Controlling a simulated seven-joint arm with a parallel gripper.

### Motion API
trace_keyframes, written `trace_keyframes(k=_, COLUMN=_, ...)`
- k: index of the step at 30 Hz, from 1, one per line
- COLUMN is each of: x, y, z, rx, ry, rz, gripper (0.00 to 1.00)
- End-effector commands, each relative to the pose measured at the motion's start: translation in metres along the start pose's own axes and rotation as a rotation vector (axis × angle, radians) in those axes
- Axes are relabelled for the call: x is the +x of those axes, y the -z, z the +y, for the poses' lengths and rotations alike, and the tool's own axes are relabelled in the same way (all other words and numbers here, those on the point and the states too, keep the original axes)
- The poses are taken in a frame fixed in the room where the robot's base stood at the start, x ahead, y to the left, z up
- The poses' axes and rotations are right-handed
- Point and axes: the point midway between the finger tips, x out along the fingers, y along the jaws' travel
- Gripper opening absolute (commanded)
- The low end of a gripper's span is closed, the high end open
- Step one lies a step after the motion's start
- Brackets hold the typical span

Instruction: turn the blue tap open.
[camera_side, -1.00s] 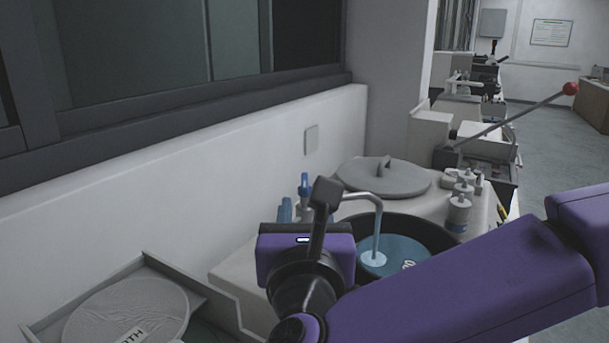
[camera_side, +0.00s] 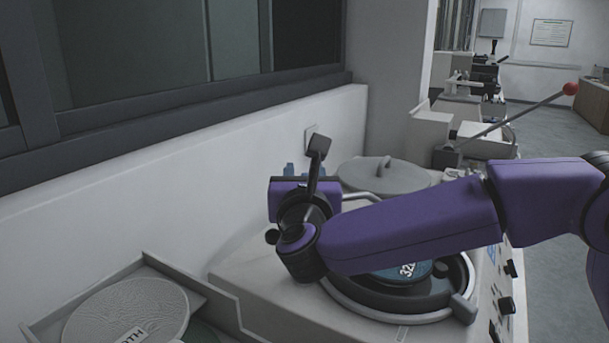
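The blue tap is almost wholly hidden behind my gripper (camera_side: 300,177). Small blue pieces show just above the gripper's purple body. I cannot separate the tap's blue handle from the fingertips there. The grey tap spout (camera_side: 358,197) shows to the right, partly behind my arm. My gripper points away from the camera, at or very near the tap. Its fingers are mostly hidden, so its opening and any contact with the handle cannot be made out.
Below my arm is a round black basin with a grey rim (camera_side: 385,316) and a blue numbered disc (camera_side: 402,272). A round grey lid (camera_side: 385,172) lies behind. A tray (camera_side: 205,283) with a textured disc is at front left. A wall (camera_side: 200,180) runs behind the gripper.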

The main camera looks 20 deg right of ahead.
Motion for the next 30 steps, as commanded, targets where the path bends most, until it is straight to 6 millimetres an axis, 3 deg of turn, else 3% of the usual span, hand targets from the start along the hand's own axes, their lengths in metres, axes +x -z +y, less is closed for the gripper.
trace_keyframes(k=3, x=0.0, y=-0.0001, z=-0.0001, rx=0.0, ry=0.0, rz=0.0, gripper=0.37)
trace_keyframes(k=6, x=-0.0002, y=0.0, z=-0.0001, rx=0.0, ry=0.001, rz=0.0, gripper=0.05)
trace_keyframes(k=7, x=-0.0002, y=0.0001, z=-0.0001, rx=0.0, ry=0.001, rz=0.0, gripper=0.0)
trace_keyframes(k=20, x=-0.0003, y=0.0013, z=0.0, rx=-0.002, ry=-0.062, rz=0.003, gripper=0.0)
trace_keyframes(k=30, x=-0.0008, y=0.0024, z=0.0034, rx=-0.003, ry=-0.316, rz=0.007, gripper=0.0)
